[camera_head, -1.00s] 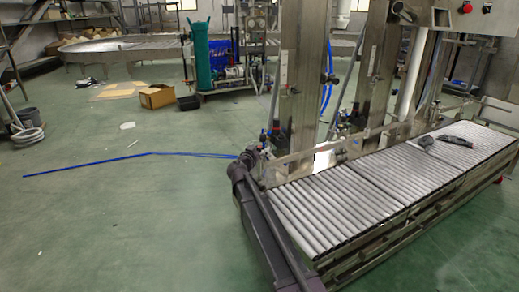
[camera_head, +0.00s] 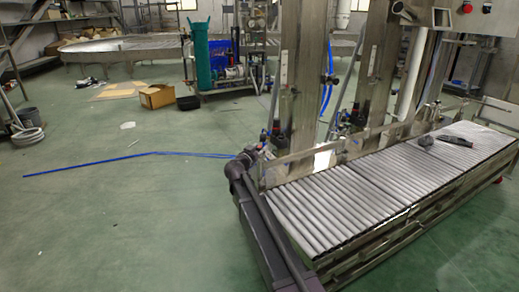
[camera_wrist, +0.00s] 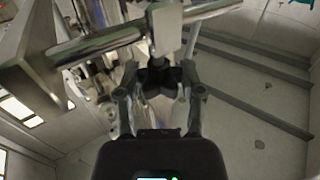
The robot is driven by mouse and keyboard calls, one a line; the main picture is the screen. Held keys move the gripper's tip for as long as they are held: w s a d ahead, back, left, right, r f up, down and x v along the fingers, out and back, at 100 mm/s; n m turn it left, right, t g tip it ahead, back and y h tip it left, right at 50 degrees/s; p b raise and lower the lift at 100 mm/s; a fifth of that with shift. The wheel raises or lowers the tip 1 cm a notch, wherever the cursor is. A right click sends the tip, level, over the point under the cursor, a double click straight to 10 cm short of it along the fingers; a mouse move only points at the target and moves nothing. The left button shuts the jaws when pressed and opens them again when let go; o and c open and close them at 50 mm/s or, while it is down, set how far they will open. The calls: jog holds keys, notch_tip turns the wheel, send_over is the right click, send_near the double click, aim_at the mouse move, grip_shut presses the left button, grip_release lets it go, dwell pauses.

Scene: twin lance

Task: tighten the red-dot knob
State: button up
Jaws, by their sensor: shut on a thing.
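In the wrist view a dark lobed knob (camera_wrist: 160,82) sits under a metal clamp block on a shiny horizontal bar. My gripper (camera_wrist: 161,92) has one finger on each side of the knob and is shut on it. No red dot shows on the part of the knob that I can see. In the head view my arm reaches up beside the near end of the roller conveyor. The fingers and the held knob cannot be made out there.
The roller conveyor (camera_head: 345,205) runs to the right, with a dark tool (camera_head: 456,142) lying on it. Two steel columns (camera_head: 303,90) stand behind it. A blue hose (camera_head: 100,163) lies on the floor at left. The green floor in front is clear.

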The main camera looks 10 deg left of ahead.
jog(key=m+g+h, duration=0.2)
jog(key=h, duration=0.1)
jog(key=m+g+h, duration=0.1)
jog(key=shift+w+a+m+h, duration=0.1)
jog(key=shift+w+m+h, duration=0.2)
jog(key=shift+h, duration=0.1)
jog(key=shift+s+m+g+h, duration=0.15)
jog(key=shift+m+g+h, duration=0.95)
jog(key=shift+g+h, duration=0.15)
jog(key=shift+g, duration=0.25)
jog(key=o, duration=1.2)
jog(key=shift+c, duration=0.2)
jog(key=shift+s, duration=0.1)
jog(key=shift+s, duration=0.1)
jog(key=v, duration=1.1)
jog(key=shift+s+a, duration=0.2)
jog(key=shift+a, duration=0.1)
jog(key=shift+f, duration=0.1)
